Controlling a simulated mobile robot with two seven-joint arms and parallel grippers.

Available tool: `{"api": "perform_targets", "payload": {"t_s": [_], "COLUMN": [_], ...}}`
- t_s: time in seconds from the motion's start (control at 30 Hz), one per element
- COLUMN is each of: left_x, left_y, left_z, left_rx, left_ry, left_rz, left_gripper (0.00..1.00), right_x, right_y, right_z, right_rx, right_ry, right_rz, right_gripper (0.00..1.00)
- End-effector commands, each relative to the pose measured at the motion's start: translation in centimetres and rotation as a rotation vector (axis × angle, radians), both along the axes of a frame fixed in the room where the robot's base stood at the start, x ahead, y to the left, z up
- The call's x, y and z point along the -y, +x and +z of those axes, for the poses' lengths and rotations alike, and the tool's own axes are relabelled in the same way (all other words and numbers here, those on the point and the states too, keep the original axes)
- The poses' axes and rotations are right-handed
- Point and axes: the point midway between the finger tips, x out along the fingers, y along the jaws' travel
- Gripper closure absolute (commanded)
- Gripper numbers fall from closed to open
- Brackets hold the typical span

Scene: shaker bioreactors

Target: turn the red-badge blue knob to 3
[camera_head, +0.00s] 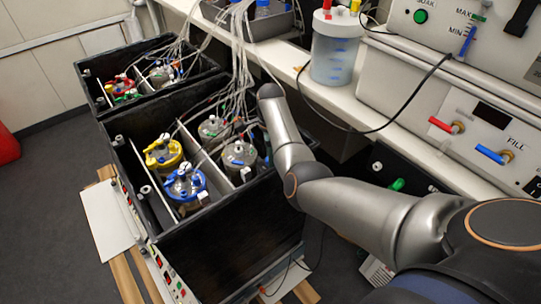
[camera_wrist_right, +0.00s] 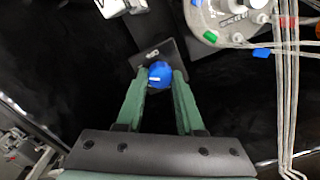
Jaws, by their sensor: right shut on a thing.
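A blue knob (camera_wrist_right: 159,71) with a small white mark stands in front of a dark plate with pale lettering in the right wrist view. My right gripper (camera_wrist_right: 160,78) has its two green fingers on either side of the knob and is shut on it. I cannot make out a red badge or the number at the mark. In the head view my right arm reaches in from the lower right to the back of the near black box (camera_head: 225,245); its gripper and the knob are hidden there. My left gripper is not in view.
The near box holds several metal vessels, with a yellow-topped one (camera_head: 163,153) and a blue-topped one (camera_head: 186,184). Pale tubes (camera_head: 240,60) hang close to my right arm. A clear jar (camera_head: 335,50) stands on the white bench. A second black box (camera_head: 98,98) sits behind.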

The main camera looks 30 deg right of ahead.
Motion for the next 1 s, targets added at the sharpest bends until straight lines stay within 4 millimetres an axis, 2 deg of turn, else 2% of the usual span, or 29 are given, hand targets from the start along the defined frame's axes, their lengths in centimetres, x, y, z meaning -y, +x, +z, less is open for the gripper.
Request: {"api": "perform_targets", "payload": {"t_s": [0.47, 0.67, 1.0], "left_x": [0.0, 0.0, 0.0], "left_y": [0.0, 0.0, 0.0], "left_z": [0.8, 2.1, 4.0], "left_rx": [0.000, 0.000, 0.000], "left_ry": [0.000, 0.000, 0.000], "left_rz": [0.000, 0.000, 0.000], "left_gripper": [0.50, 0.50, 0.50], "right_x": [0.0, 0.0, 0.1], "right_y": [-0.1, -0.1, -0.1], "right_z": [0.2, 0.3, 0.3], "right_rx": [-0.004, -0.005, -0.004], "right_ry": [0.001, 0.000, 0.001], "right_rz": [0.068, 0.201, 0.518], "right_gripper": [1.00, 1.00, 1.00]}}
